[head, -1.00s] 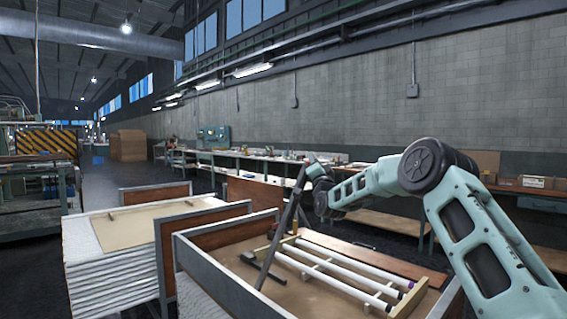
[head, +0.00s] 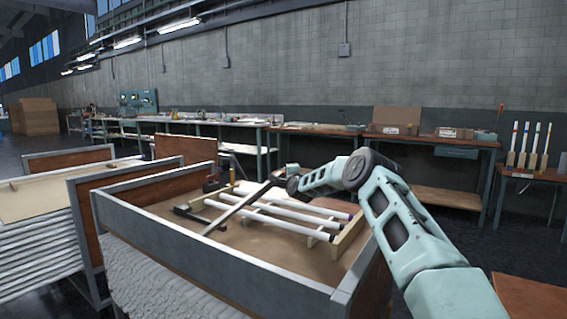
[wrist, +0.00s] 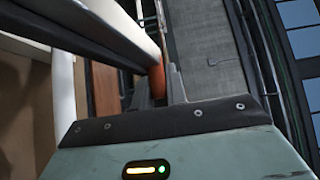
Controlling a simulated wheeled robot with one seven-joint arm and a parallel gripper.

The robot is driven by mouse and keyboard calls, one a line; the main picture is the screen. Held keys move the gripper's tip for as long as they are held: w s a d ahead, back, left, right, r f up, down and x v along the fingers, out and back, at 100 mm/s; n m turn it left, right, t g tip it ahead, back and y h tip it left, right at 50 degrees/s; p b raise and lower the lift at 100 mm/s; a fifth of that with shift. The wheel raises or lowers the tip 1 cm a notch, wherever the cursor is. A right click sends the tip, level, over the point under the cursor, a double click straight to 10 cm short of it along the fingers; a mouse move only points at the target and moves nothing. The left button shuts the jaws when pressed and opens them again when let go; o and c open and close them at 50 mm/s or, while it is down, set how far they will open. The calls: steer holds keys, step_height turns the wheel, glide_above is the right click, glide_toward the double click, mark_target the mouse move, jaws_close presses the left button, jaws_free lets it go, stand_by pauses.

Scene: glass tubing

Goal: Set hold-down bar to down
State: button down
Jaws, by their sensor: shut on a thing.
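The hold-down bar (head: 240,208) is a long grey bar in the crate. It slants up from its near left end to my gripper (head: 287,184), which is at its raised far end. It passes above several white glass tubes (head: 284,216) lying on a wooden rack (head: 350,233). In the wrist view, my gripper (wrist: 160,86) is shut on an orange grip (wrist: 157,80), with the dark bar (wrist: 70,38) running off to the upper left. The fingers hide part of the grip.
The tubes lie in an open crate (head: 215,268) with grey metal-edged walls. A black bracket (head: 187,212) is on its floor at the left. A stack of pale sheets (head: 38,245) stands left. Workbenches (head: 440,143) line the wall behind.

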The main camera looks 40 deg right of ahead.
steer(key=shift+w+f+m+g+b, duration=0.1)
steer(key=shift+f+m+g+b, duration=0.05)
steer(key=shift+f, duration=0.75)
steer(key=shift+w+f+m+g+b, duration=0.1)
steer(key=shift+f+m+g+b, duration=0.05)
steer(key=shift+f, duration=0.7)
steer(key=c, duration=1.4)
jaws_free()
steer(key=shift+a, duration=0.1)
steer(key=d+v, duration=0.1)
steer(key=v, duration=1.6)
steer(key=shift+s, duration=0.35)
steer(key=shift+a, duration=0.1)
